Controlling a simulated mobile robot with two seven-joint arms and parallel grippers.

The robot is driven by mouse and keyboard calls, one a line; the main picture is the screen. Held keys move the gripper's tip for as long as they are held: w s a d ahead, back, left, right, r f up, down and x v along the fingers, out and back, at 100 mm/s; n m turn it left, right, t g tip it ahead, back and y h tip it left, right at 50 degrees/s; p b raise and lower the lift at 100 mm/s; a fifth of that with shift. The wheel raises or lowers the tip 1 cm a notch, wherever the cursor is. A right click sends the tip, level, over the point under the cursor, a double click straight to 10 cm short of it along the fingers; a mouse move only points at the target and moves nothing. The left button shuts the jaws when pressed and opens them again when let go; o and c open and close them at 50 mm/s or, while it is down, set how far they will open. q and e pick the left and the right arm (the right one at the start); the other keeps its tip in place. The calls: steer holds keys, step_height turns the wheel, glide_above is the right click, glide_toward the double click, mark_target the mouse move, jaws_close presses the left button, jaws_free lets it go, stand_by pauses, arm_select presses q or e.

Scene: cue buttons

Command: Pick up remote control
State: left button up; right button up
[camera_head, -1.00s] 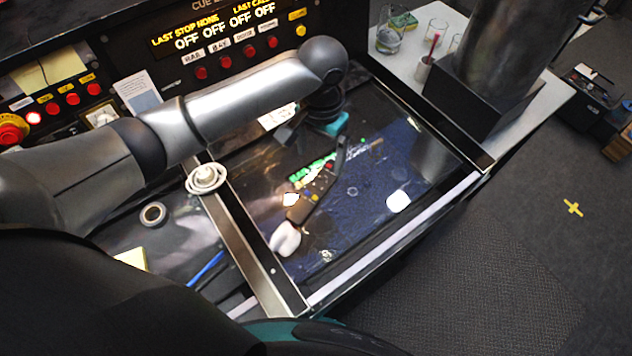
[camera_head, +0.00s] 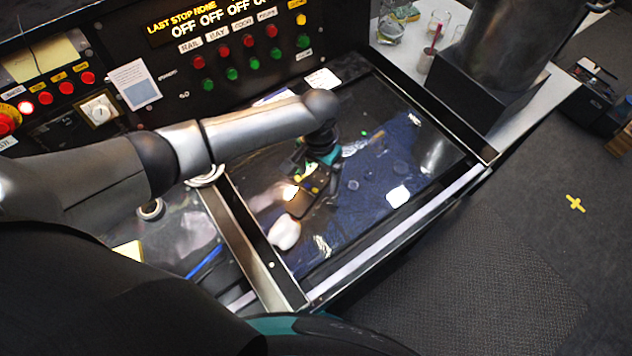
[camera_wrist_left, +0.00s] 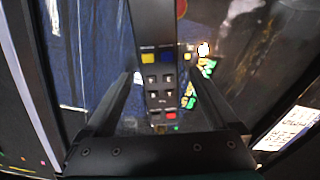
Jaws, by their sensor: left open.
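The remote control (camera_head: 301,204) is a long dark bar lying on the dark blue glossy surface inside the framed panel. Its far end is hidden under my left gripper in the head view. In the left wrist view the remote control (camera_wrist_left: 161,98) shows blue, yellow, grey and red buttons and runs lengthwise between the fingers. My left gripper (camera_head: 320,172) is over the remote, pointing down; in the left wrist view the left gripper (camera_wrist_left: 160,82) is open, with one finger on each side of it. I cannot tell whether the fingers touch it. My right gripper is not in view.
A metal frame bar (camera_head: 250,240) edges the blue surface on the left. A pale rounded object (camera_head: 285,234) lies near the remote's near end. The button panel (camera_head: 240,60) stands behind. A white side table (camera_head: 398,54) with glasses is at the back right.

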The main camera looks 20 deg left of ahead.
arm_select(q)
jaws_close()
stand_by(0.7)
steer(key=shift+r, duration=0.15)
